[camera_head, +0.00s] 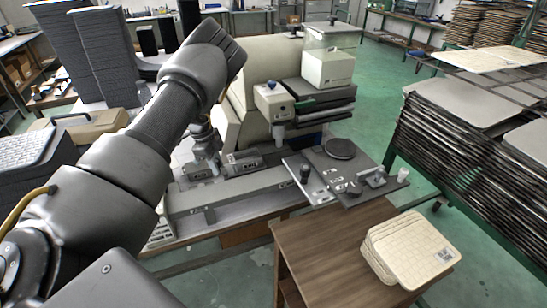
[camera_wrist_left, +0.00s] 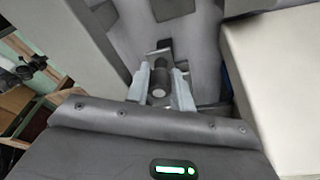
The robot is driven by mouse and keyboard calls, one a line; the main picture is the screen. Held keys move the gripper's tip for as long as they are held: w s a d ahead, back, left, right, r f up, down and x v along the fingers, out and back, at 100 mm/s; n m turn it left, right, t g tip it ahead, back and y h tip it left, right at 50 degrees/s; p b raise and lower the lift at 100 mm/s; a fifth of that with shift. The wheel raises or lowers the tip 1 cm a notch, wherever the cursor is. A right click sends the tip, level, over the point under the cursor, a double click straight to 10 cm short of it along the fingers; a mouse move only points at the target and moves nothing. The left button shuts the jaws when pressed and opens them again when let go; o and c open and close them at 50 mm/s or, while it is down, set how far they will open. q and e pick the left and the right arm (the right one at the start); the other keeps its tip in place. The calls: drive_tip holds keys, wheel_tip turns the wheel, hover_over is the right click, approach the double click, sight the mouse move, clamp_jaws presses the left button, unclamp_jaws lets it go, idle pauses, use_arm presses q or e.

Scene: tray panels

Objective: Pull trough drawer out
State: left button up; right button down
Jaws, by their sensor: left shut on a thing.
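My left arm reaches across the head view from the lower left to the cream and grey machine (camera_head: 262,65), and its forearm hides part of the machine. In the left wrist view my left gripper (camera_wrist_left: 159,92) is shut on a small dark round handle (camera_wrist_left: 158,74). The handle sits in front of a dark grey panel (camera_wrist_left: 190,40), which I take as the trough drawer's front. How far out the drawer stands I cannot tell. In the head view a long grey trough-like body (camera_head: 235,196) runs along the machine's front. My right gripper is not in view.
A wooden table (camera_head: 325,245) with a stack of cream tile-like panels (camera_head: 410,248) stands in front. A dark plate with knobs (camera_head: 335,172) lies beside the machine. Racks of stacked panels (camera_head: 440,135) fill the right. Green floor is open behind the machine.

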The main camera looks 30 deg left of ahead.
use_arm(q)
drive_tip(key=o, duration=0.7)
drive_tip(key=shift+f, duration=0.1)
drive_tip(key=shift+r+p, duration=2.3)
drive_tip(key=shift+r, duration=1.35)
drive_tip(key=shift+f, duration=0.1)
